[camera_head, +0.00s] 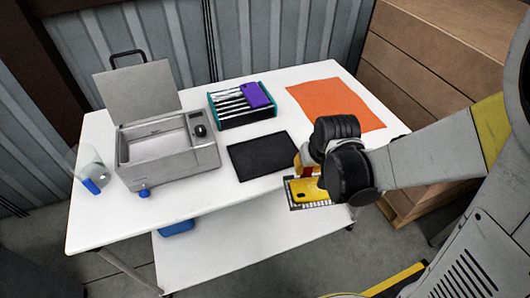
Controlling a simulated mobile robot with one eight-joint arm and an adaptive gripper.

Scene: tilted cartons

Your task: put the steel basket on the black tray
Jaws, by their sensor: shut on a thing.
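The steel basket (297,206) is a small grey mesh basket near the table's front right edge, with a yellow item (307,188) in or over it. My gripper (306,173) is shut on the basket from above and hides part of its far and right sides. The black tray (262,155) lies flat on the white table, to the left of and behind the basket, and looks empty. The basket appears apart from the tray. Its height above the table is hard to tell.
A grey metal bath with an open lid (165,145) stands on the left, beside a clear beaker (93,172). A teal-edged rack (238,110) holding a purple item (256,94) is behind the tray. An orange mat (335,103) lies at the back right.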

